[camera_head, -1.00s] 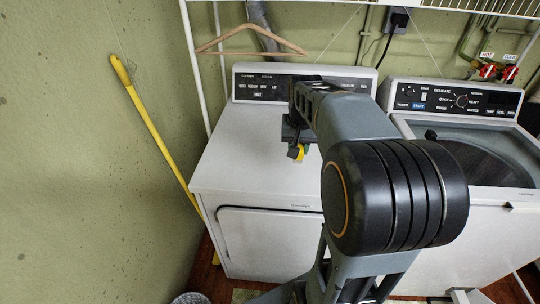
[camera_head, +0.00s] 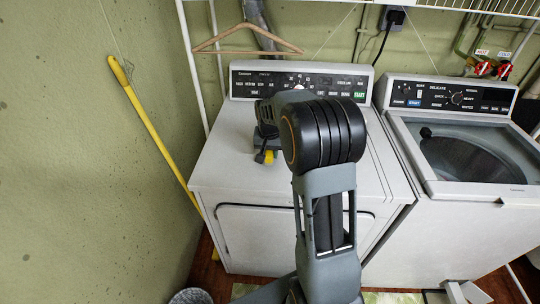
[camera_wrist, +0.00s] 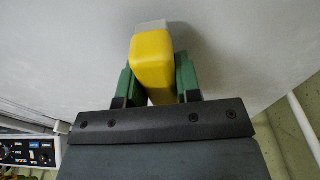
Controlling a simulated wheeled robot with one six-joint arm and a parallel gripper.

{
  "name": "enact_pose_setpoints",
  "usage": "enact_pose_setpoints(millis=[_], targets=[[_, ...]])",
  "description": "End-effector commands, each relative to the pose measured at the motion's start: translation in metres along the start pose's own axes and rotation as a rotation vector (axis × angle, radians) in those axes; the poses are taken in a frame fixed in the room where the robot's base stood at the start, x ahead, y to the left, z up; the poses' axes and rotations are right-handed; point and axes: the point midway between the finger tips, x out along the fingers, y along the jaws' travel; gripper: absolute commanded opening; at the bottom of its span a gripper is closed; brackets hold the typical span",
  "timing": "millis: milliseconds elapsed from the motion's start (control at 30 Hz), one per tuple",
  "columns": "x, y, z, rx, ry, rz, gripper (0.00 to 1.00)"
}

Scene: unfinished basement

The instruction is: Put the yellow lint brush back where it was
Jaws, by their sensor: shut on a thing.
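The yellow lint brush (camera_wrist: 152,62) is between the green fingers of my gripper (camera_wrist: 157,84) in the wrist view, with a grey part at its far end. My gripper is shut on it. In the head view the brush (camera_head: 265,157) shows as a small yellow patch below my gripper (camera_head: 263,150), over the white top of the left machine (camera_head: 225,160). My arm hides part of that top. I cannot tell whether the brush touches the surface.
A yellow pole (camera_head: 155,135) leans on the green wall at the left. A wooden hanger (camera_head: 245,40) hangs above the left machine's control panel (camera_head: 250,85). The top's left part is clear.

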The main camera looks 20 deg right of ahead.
Motion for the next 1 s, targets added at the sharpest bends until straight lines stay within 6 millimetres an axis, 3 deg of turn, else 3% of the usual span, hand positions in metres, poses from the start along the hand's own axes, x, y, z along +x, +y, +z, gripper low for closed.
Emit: enact_pose_setpoints(millis=[133, 533, 567, 600, 800, 1000], targets=[[0.017, 0.0, 0.003, 0.0, -0.001, 0.001, 0.09], [0.023, 0.0, 0.003, 0.0, 0.0, 0.0, 0.09], [0.023, 0.0, 0.003, 0.0, 0.0, 0.0, 0.32], [0.022, 0.0, 0.003, 0.0, 0.0, 0.0, 0.36], [0.022, 0.001, 0.003, 0.0, 0.0, 0.0, 0.55], [0.022, 0.001, 0.003, 0.001, 0.0, 0.0, 0.57]])
